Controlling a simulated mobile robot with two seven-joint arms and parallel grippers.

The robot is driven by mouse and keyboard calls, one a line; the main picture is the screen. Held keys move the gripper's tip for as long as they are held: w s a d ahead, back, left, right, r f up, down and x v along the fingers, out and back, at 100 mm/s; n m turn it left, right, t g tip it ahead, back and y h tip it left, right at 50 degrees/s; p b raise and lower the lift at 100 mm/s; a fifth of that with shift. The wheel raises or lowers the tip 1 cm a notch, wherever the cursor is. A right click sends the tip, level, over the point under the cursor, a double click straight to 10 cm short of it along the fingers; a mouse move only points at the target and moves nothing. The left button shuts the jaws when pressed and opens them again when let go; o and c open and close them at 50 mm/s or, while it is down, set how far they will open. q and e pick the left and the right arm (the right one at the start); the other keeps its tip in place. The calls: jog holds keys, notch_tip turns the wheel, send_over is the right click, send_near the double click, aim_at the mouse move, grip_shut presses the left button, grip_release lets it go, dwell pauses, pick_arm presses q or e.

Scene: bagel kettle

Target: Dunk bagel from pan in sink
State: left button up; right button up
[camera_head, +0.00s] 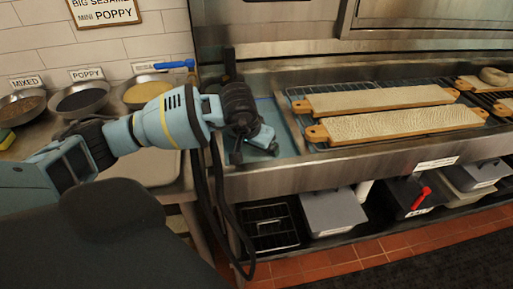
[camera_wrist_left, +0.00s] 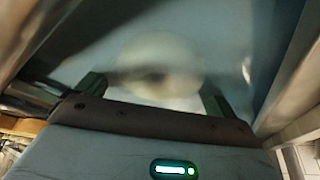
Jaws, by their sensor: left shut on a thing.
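My left gripper (camera_head: 262,142) reaches down into the left end of the steel sink (camera_head: 285,125), where bluish water shows. In the left wrist view, a pale round bagel (camera_wrist_left: 160,62) lies between the two dark fingers of the left gripper (camera_wrist_left: 155,95), which is shut on it. The bagel looks blurred against the bluish water, with a dark spot near its middle; I cannot tell how deep it sits. The arm hides it in the head view. My right gripper is not in view.
Long wooden boards (camera_head: 380,98) lie on a rack right of the sink basin. A steel pan (camera_head: 150,168) and several topping bowls (camera_head: 82,98) stand on the left counter. Bins (camera_head: 333,210) fill the lower shelf.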

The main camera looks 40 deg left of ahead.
pick_arm(q)
jog(key=shift+r+p, duration=0.75)
jog(key=shift+r, duration=0.85)
notch_tip(320, 180, up, 9)
jog(key=p, duration=0.4)
jog(key=shift+r, duration=0.15)
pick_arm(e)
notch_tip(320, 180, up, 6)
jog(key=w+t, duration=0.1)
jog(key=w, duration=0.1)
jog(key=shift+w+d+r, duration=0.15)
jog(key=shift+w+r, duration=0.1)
